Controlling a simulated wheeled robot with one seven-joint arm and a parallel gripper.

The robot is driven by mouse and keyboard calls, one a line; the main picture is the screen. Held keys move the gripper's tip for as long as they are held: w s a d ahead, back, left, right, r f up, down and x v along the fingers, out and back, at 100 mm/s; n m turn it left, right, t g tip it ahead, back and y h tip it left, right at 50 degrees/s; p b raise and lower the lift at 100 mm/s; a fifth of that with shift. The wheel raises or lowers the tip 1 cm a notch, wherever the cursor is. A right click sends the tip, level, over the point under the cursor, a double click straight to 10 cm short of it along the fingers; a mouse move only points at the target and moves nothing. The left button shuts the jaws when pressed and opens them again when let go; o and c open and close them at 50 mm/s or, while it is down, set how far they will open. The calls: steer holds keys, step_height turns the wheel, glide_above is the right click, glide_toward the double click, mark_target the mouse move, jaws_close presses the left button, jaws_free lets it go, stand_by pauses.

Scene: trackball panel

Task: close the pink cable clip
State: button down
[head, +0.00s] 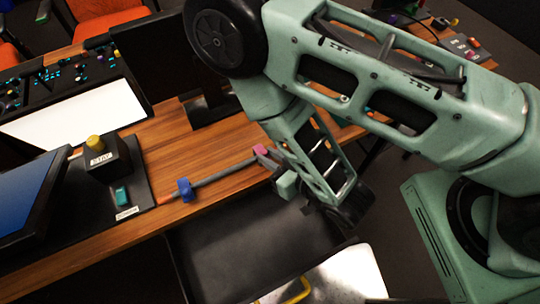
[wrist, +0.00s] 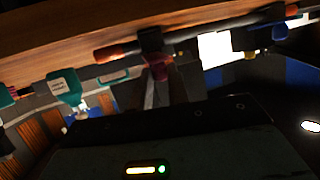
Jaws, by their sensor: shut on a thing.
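The pink cable clip (head: 261,150) sits at the front edge of the wooden desk, at the right end of the visible grey cable (head: 225,174). In the wrist view the pink clip (wrist: 158,68) hangs below the dark cable (wrist: 200,42), partly hidden by the fingertips. My gripper (head: 267,158) reaches it from the right, and its two narrow fingers also show in the wrist view (wrist: 161,82). They are shut on the pink clip. I cannot tell whether the clip's lid is latched.
A blue clip (head: 185,189) holds the same cable further left. A black box with a yellow button (head: 95,143) and a monitor (head: 30,205) stand at the left. A dark open tray (head: 235,240) lies below the desk edge. The desk (head: 220,140) behind the cable is partly clear.

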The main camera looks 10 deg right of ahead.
steer(key=shift+s+d+f+t+b, duration=0.1)
steer(key=shift+s+f+t+b, duration=0.1)
steer(key=shift+f+b, duration=0.2)
steer(key=shift+s+d+f+t+b, duration=0.1)
steer(key=shift+s+f+b, duration=0.15)
steer(key=shift+f, duration=0.2)
steer(key=shift+w+d+f+b, duration=0.1)
steer(key=shift+b, duration=0.3)
steer(key=shift+w+r+t+y+b, duration=0.2)
steer(key=shift+r+t+y+b, duration=0.1)
steer(key=shift+r+t+y, duration=0.15)
steer(key=c, duration=1.3)
jaws_free()
steer(key=shift+c, duration=0.2)
steer(key=shift+s+a, duration=0.1)
steer(key=shift+a, duration=0.1)
